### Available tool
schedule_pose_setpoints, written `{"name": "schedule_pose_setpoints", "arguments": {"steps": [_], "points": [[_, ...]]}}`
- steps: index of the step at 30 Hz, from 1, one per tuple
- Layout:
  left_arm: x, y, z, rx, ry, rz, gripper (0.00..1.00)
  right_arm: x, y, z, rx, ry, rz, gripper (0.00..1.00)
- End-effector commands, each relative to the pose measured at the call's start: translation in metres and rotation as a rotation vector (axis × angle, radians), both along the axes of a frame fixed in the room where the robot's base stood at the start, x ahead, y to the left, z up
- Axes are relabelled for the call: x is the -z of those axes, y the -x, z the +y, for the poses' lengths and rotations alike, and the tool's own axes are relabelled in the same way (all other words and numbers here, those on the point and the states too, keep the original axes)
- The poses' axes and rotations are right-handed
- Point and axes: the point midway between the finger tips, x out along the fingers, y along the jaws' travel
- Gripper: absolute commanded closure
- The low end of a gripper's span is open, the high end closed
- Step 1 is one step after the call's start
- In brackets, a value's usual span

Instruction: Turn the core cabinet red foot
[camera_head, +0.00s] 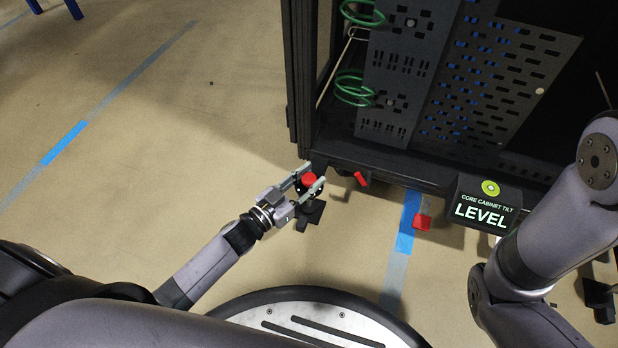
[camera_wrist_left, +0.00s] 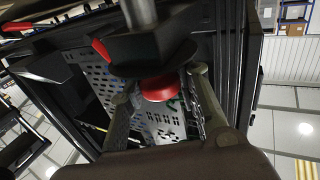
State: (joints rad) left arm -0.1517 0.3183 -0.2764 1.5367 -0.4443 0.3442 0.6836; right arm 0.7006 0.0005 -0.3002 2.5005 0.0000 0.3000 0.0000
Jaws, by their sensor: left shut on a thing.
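The core cabinet (camera_head: 330,140) is a tall black rack at the upper right of the head view. Its red foot (camera_head: 309,179) is a round red knob at the cabinet's front left bottom corner, above a black foot pad (camera_head: 312,212). My left gripper (camera_head: 311,184) is shut on the red foot, one finger on each side. The left wrist view shows the red knob (camera_wrist_left: 163,88) between the two fingers (camera_wrist_left: 160,100). A sign (camera_head: 488,203) on the cabinet reads "CORE CABINET TILT LEVEL" with a green round mark. My right arm shows at the right; its gripper is not in view.
A red lever (camera_head: 361,179) sticks out under the cabinet's front edge. A small red block-like piece (camera_head: 423,222) lies lower, beside the blue floor tape (camera_head: 407,220). Another black foot (camera_head: 599,300) shows at the far right. The floor on the left is clear.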

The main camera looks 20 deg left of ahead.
Motion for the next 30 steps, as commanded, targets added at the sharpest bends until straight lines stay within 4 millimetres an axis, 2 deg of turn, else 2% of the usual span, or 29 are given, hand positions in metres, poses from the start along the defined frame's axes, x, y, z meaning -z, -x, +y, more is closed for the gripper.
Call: {"name": "schedule_pose_setpoints", "arguments": {"steps": [11,19,25,30], "points": [[-0.001,0.0,0.001,0.097,-0.006,0.0,0.98,-0.008,0.0,0.0,0.0,0.0,0.001,0.57],[0.0,-0.002,0.003,0.31,-0.009,0.0,0.98,-0.013,-0.001,0.0,0.0,0.0,0.001,0.57],[0.003,-0.002,0.003,0.5,-0.008,-0.002,0.98,-0.003,-0.001,0.0,0.0,0.0,0.002,0.57],[0.005,-0.003,0.002,0.661,-0.007,-0.002,0.98,0.014,-0.001,0.0,0.0,0.0,0.002,0.57]]}}
